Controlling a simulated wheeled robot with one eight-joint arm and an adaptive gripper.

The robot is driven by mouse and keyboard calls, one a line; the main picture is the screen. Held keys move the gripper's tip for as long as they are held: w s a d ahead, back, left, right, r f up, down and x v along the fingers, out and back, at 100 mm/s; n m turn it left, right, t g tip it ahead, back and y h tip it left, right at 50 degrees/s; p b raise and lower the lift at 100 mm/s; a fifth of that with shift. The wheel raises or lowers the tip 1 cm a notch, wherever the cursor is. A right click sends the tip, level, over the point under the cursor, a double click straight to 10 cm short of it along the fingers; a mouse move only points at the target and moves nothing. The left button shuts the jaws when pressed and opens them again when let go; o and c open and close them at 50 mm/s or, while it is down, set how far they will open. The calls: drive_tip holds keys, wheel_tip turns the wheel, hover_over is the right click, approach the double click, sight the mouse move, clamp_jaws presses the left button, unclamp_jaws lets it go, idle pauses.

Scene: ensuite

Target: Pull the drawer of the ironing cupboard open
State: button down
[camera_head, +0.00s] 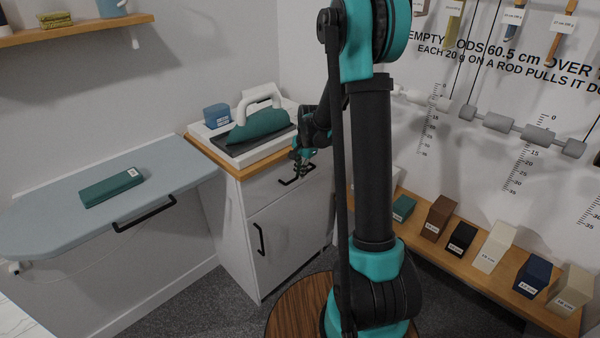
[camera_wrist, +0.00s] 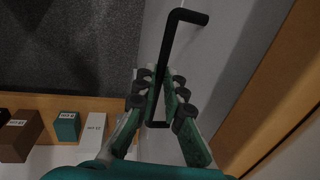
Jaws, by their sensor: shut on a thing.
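The ironing cupboard (camera_head: 262,225) is a white cabinet with a wooden top edge, standing left of my arm in the head view. Its drawer (camera_head: 268,192) is at the top, above a door with a vertical black handle. The drawer's black bar handle (camera_wrist: 173,50) runs lengthwise in the wrist view, and part of it shows in the head view (camera_head: 297,179). My gripper (camera_wrist: 163,98) is shut on the drawer handle, with its green fingers on either side of the bar near one end. In the head view my gripper (camera_head: 299,166) is small and partly hides the handle. The drawer front looks flush with the cupboard.
A green iron (camera_head: 262,122) and a blue box (camera_head: 216,115) sit on a tray on the cupboard. A blue ironing board (camera_head: 60,205) bearing a green box is at left. A wooden shelf with several labelled blocks (camera_head: 496,246) runs along the right wall. Grey carpet lies before the cupboard.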

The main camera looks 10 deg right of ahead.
drive_tip(key=s+d, duration=0.7)
drive_tip(key=s, duration=0.2)
drive_tip(key=s+d, duration=0.7)
drive_tip(key=s, duration=0.3)
drive_tip(key=shift+s+d, duration=0.15)
drive_tip(key=shift+s, duration=0.15)
drive_tip(key=c, duration=1.6)
unclamp_jaws()
drive_tip(key=shift+r, duration=0.1)
wheel_tip(320, 180, up, 12)
drive_tip(key=s+d, duration=0.1)
drive_tip(key=s, duration=0.1)
drive_tip(key=shift+d+f, duration=0.2)
